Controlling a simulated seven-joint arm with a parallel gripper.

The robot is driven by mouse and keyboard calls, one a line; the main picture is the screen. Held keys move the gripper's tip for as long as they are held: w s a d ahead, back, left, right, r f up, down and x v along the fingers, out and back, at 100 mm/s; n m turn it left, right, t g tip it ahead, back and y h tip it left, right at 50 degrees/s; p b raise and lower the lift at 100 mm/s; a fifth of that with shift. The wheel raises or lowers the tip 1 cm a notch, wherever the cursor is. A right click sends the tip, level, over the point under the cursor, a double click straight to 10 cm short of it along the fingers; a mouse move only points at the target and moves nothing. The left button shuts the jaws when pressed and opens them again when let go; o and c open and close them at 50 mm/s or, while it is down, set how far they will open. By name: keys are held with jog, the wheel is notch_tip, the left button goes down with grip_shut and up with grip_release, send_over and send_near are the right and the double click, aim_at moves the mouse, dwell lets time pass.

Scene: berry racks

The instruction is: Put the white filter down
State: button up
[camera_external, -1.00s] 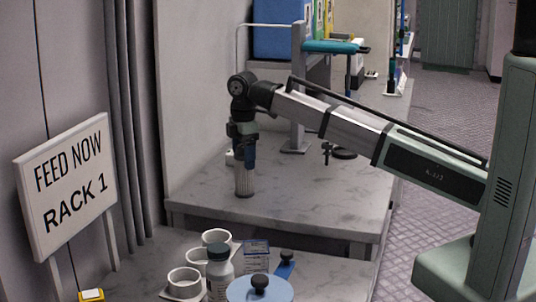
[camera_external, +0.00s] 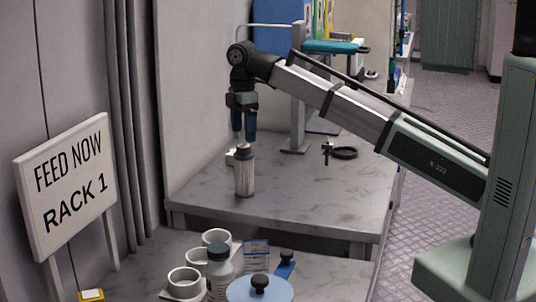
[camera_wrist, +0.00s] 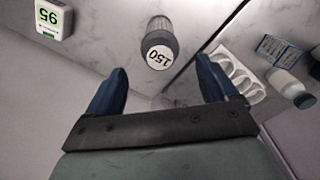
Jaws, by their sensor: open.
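The filter (camera_external: 244,178) is a pale, ribbed upright cylinder with a dark cap. It stands on the grey marbled counter (camera_external: 330,205), near its front edge. In the wrist view, the filter (camera_wrist: 160,26) shows its dark cap with a white disc marked 150. My gripper (camera_external: 244,138) points down just above the filter, open and empty, with its fingertips clear of the cap. In the wrist view, the two blue fingers of my gripper (camera_wrist: 162,68) are spread wide, and the filter stands beyond the gap between them.
A white box (camera_wrist: 52,18) marked 95 stands on the counter near the filter. The lower front bench holds white cups (camera_external: 186,282), a dark-capped bottle (camera_external: 220,275), a small box (camera_external: 256,257) and a blue disc with a black knob (camera_external: 258,289). A stand (camera_external: 296,110) rises behind.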

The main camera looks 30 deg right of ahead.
jog(key=shift+r, duration=2)
